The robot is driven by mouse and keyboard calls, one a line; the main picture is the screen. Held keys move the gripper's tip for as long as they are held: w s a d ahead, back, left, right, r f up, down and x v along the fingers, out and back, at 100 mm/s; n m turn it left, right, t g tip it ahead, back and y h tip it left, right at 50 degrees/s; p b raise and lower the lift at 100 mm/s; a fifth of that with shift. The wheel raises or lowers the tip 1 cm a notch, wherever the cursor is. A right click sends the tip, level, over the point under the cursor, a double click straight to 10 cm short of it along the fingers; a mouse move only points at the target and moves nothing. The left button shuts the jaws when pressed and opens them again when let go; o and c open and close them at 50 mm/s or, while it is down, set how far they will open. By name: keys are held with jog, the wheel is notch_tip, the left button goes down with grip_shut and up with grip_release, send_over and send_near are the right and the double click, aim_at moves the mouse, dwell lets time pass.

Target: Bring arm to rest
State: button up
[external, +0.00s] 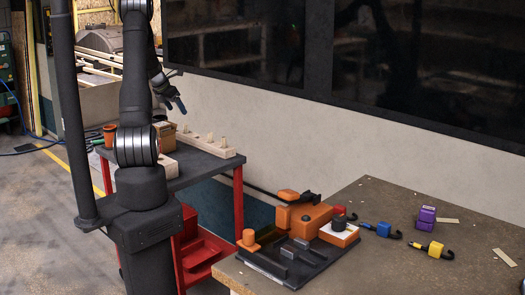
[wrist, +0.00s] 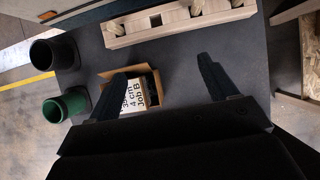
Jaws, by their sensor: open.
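My arm stands at the left in the external view, and my gripper (external: 176,103) hangs in the air above a dark cart top (external: 190,170). In the wrist view my gripper (wrist: 162,78) is open, with its two dark fingers wide apart and nothing between them. A small open cardboard box (wrist: 152,80) shows beyond the fingers, on the cart top. It holds something with a white label reading "4 cm Job B". The box also shows in the external view (external: 167,133), partly hidden by my arm.
A pale wooden rack with pegs (wrist: 180,22) lies on the cart near the wall. A dark cup (wrist: 50,52) and a green cup (wrist: 68,104) stand at the cart's side. A brown table (external: 400,260) at right carries an orange-and-black fixture (external: 303,218) and several coloured pieces.

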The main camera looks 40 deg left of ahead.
jog(key=w+d+r+m+h, duration=0.1)
jog(key=w+d+m, duration=0.1)
jog(key=w+d, duration=0.8)
jog(key=w+d+r+m+h, duration=0.15)
jog(key=w+d, duration=0.45)
jog(key=d, duration=0.7)
jog(key=w+d+m, duration=0.2)
jog(key=d, duration=1)
jog(key=w+d+m+g+h, duration=0.1)
jog(key=w+d+m, duration=0.1)
jog(key=d, duration=1)
jog(key=shift+w+d+f+m+g, duration=0.15)
jog(key=shift+w+f+m+g, duration=0.2)
jog(key=shift+f, duration=0.1)
